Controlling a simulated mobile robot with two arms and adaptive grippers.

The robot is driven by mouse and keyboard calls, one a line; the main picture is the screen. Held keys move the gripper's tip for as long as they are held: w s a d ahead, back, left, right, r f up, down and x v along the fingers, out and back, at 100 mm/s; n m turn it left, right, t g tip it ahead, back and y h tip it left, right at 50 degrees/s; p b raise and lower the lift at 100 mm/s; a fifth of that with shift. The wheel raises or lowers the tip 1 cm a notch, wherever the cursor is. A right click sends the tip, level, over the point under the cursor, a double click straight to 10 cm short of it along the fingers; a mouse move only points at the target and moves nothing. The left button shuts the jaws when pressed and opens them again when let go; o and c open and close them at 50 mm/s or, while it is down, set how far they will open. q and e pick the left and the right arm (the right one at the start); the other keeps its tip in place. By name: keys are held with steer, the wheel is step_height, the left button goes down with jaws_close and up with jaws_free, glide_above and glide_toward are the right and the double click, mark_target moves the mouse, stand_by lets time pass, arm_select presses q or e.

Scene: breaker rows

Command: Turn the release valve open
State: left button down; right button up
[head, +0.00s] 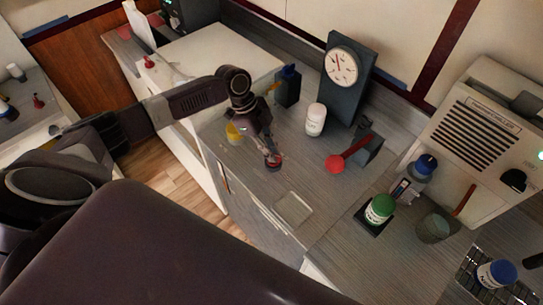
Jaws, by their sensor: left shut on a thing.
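My left gripper (271,158) points down over the grey worktop and is shut on a small dark red knob (275,163), mostly hidden by the fingers. It may be the release valve; its turn angle cannot be told. To its right, a red lever with a round ball end (335,162) reaches out from a grey block (369,150). Behind it stands a dark upright panel with a round white dial gauge (340,67). The lever is apart from my gripper. My right gripper is not in view.
A white bottle (315,120) and a dark blue-capped container (288,87) stand behind my gripper; a yellow container (234,133) is to its left. A green-lidded jar (379,209), a grey cup (433,229) and a beige cabinet (490,130) are at right. The worktop in front is mostly clear.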

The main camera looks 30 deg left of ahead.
arm_select(q)
steer(key=m+g+b, duration=0.2)
steer(key=m+b, duration=0.1)
steer(key=m, duration=0.2)
steer(key=shift+w, duration=0.15)
stand_by(0.6)
steer(key=c, duration=2)
jaws_free()
steer(key=shift+o, duration=0.2)
steer(key=shift+r, duration=0.1)
steer(key=v, duration=1.2)
steer(key=shift+d, duration=0.15)
